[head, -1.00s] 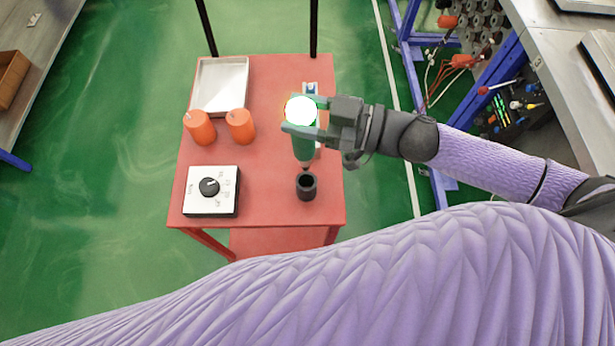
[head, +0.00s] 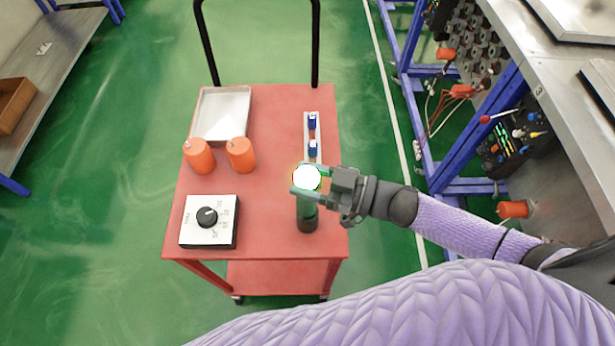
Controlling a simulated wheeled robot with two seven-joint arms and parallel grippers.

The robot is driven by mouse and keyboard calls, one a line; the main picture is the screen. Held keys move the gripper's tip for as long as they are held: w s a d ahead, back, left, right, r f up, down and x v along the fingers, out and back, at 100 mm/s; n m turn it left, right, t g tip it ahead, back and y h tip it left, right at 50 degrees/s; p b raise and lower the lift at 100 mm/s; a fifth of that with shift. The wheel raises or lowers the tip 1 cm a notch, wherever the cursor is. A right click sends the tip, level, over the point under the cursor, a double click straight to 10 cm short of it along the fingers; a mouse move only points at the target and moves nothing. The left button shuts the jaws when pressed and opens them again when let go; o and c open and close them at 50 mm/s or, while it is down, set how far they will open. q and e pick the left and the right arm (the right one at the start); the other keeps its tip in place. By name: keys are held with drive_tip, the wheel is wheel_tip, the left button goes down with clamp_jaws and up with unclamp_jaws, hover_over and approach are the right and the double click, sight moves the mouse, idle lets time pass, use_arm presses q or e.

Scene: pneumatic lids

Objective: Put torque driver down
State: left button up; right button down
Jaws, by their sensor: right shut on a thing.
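The torque driver (head: 307,205) has a green body and a bright white glowing top, and it stands upright or nearly so. My right gripper (head: 306,184) is shut on the torque driver just below its white top. The dark round holder (head: 307,226) on the red cart (head: 265,205) is directly beneath the driver in the head view. The driver's lower end overlaps the holder and its tip is hidden, so I cannot tell how deep it sits. My left gripper is not in view.
On the cart are a metal tray (head: 197,112), two orange cylinders (head: 200,156) (head: 241,155), a white dial box (head: 226,235) and a pale strip with blue fittings (head: 312,127). A metal workbench (head: 570,95) with a blue frame stands at the right. The cart's middle is clear.

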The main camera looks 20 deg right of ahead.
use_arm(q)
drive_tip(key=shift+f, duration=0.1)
use_arm(e)
drive_tip(key=shift+c, duration=1.2)
unclamp_jaws()
drive_tip(key=shift+f, duration=0.1)
drive_tip(key=shift+o, duration=0.6)
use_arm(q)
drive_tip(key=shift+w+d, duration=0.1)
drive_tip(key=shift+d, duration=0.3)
